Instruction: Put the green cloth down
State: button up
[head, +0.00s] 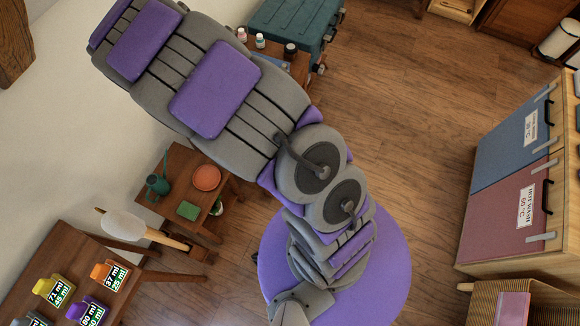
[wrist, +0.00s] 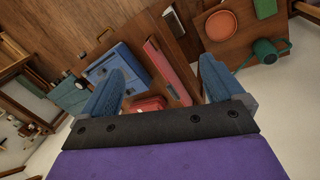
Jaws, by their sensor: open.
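A small green folded square, which looks like the green cloth (head: 188,210), lies flat on a small wooden table (head: 172,160) in the head view. It is beside a round orange dish (head: 206,177) and a green watering can (head: 157,185). My gripper (wrist: 162,52) shows in the wrist view with its two blue fingers spread wide and nothing held between them. My gripper cannot be made out in the head view.
Beyond the fingers are a blue case (wrist: 118,65), a long red bar (wrist: 168,70) and a red box (wrist: 148,104). A teal chest (head: 295,28) stands at the back. Two laundry bins (head: 500,205) stand at the right. Wooden floor (head: 410,120) is open between.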

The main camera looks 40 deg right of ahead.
jog(key=s+d+r+m, duration=0.1)
jog(key=s+d+r, duration=0.3)
jog(key=s+r, duration=0.35)
jog(key=s+r+g+y, duration=0.1)
jog(key=s+r, duration=0.4)
jog(key=s, duration=0.8)
jog(key=s+r+g+y, duration=0.1)
jog(key=s+r, duration=0.4)
jog(key=s, duration=0.8)
jog(key=shift+r+m+g+y, duration=0.3)
jog(key=shift+r+m+y, duration=0.1)
jog(key=shift+a, duration=0.1)
notch_tip(320, 180, down, 3)
jog(key=b, duration=0.3)
jog(key=shift+f, duration=0.1)
jog(key=shift+o, duration=0.4)
